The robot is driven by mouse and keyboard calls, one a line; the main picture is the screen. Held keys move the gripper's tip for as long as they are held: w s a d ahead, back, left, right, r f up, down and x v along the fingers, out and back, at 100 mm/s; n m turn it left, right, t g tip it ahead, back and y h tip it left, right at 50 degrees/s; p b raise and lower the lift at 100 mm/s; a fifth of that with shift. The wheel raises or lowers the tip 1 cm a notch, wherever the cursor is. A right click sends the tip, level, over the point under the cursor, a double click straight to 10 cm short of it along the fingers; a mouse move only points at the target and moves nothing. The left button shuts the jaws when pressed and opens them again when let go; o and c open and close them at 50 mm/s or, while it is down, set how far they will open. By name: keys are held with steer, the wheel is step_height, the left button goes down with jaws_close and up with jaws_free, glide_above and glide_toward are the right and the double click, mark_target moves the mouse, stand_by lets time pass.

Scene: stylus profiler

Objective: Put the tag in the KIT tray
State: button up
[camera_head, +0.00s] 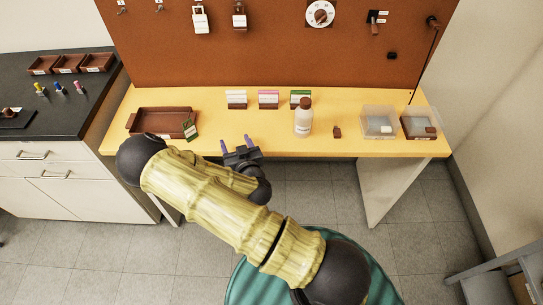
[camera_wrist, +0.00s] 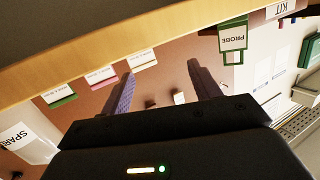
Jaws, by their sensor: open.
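The brown KIT tray (camera_head: 158,121) sits at the left end of the yellow table; its KIT label (camera_wrist: 283,8) shows upside down in the wrist view. A green-edged tag (camera_head: 189,128) is at the tray's front right corner. In the wrist view this tag (camera_wrist: 232,40) reads PROBE, upside down; I cannot tell whether it hangs on the rim or stands beside it. My gripper (camera_head: 236,142) is open and empty at the table's front edge, to the right of the tag and apart from it. Its purple fingers (camera_wrist: 160,72) spread with nothing between them.
A white bottle (camera_head: 303,118) marked SPARE stands right of my gripper. Three label cards, the middle one pink (camera_head: 268,99), stand behind. A clear box (camera_head: 379,122) and a small brown tray (camera_head: 418,124) are at the right end. The tabletop between tag and bottle is mostly clear.

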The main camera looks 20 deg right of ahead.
steer(key=d+m+g+h, duration=0.1)
steer(key=d, duration=0.1)
steer(key=d+m+g+h, duration=0.1)
steer(key=d+m+h, duration=0.1)
steer(key=shift+s+g, duration=0.1)
steer(key=shift+g, duration=0.3)
steer(key=shift+s+d+r+m+g+h, duration=0.1)
steer(key=shift+s+d+m+g+h, duration=0.3)
steer(key=shift+g, duration=0.5)
steer(key=shift+s+d+r+g, duration=0.15)
steer(key=shift+s+d+g, duration=0.15)
steer(key=shift+g, duration=0.2)
steer(key=s+r+n+g+y, duration=0.3)
steer(key=s+r+g, duration=0.5)
steer(key=s+r, duration=0.6)
steer(key=s+n, duration=0.1)
steer(key=s, duration=0.2)
steer(key=shift+s+d+r, duration=0.25)
steer(key=shift+s, duration=0.1)
